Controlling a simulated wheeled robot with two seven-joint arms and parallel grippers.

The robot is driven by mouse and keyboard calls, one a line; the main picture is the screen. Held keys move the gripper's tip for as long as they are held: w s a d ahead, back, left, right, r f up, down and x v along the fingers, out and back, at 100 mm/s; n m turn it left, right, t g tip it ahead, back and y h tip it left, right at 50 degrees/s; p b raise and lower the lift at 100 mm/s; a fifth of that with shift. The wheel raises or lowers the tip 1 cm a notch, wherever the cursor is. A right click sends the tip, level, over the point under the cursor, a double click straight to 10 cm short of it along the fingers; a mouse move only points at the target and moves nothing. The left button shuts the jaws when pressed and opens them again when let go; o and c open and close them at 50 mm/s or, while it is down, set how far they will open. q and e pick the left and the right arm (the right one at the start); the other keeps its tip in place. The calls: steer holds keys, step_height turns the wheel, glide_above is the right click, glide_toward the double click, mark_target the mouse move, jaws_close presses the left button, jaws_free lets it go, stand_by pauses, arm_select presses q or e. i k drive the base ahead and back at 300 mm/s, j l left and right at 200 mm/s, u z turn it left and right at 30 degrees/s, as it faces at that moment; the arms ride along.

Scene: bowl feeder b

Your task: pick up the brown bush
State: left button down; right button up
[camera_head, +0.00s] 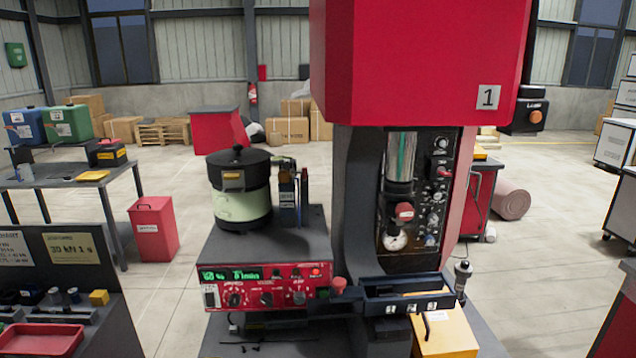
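I cannot make out a brown bush for certain. The bowl feeder (240,205), with a black lid and pale green band, stands on a grey base above a red control panel (268,284) with a green display. A small dull-red knob-like piece (339,285) stands right of the panel, at the left end of a dark tray (405,291) with labels 1, 2 and 3. The tray's inside is too small to read. Neither of my grippers is in view.
A tall red-topped machine (420,60) rises behind the tray. A yellow box (446,335) sits below it. At left, a dark bench holds a red tray (42,340), a yellow block (99,297) and small dark parts. Open floor lies right.

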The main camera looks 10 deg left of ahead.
mark_target(284, 176)
steer(key=i+j+z, duration=0.2)
steer(key=z, duration=0.25)
steer(key=i+j+z, duration=0.3)
steer(key=z, duration=0.15)
